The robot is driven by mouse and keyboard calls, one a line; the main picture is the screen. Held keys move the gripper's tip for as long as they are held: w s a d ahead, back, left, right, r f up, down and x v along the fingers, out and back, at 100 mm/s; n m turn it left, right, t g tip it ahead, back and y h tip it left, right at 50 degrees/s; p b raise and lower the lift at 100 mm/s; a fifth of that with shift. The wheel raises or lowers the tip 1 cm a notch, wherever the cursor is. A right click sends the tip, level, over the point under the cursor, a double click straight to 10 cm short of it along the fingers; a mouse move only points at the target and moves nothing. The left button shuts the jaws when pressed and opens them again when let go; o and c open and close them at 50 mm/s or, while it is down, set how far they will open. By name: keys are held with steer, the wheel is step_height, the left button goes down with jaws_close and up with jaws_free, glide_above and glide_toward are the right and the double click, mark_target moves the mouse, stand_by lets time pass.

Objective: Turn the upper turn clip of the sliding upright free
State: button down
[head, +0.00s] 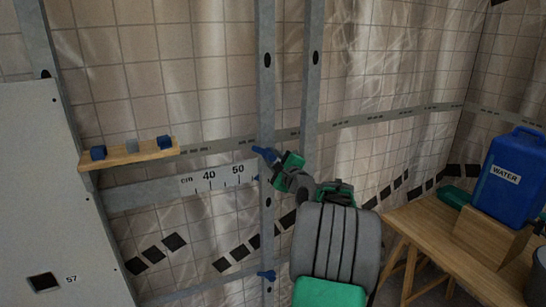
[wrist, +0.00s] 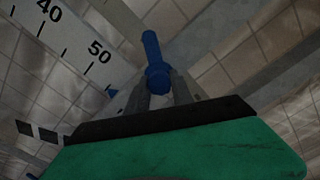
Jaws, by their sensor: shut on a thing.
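The sliding upright (head: 266,205) is a grey metal post in the middle of the head view. Its upper turn clip (head: 262,151) is blue and sits where the upright crosses the upper rail. My gripper (head: 276,160) is at this clip, and in the wrist view its fingers (wrist: 160,98) are shut on the blue upper turn clip (wrist: 152,52). The clip's handle sticks out beyond the fingertips. A lower blue turn clip (head: 266,275) sits further down the same upright. Part of the upper clip is hidden by my fingers.
A scale strip (head: 215,180) marked 40 and 50 runs left of the upright. A second grey upright (head: 313,80) stands just to the right. A wooden shelf (head: 130,154) with small blocks and a white panel (head: 50,190) are left. A wooden bench (head: 430,235) with a blue water can (head: 512,180) is right.

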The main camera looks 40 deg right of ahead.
stand_by(0.3)
steer(key=c, duration=1.1)
jaws_free()
steer(key=shift+s, duration=0.1)
steer(key=b+v, duration=0.2)
steer(key=v, duration=0.5)
steer(key=shift+s+a, duration=0.15)
steer(key=shift+s, duration=0.15)
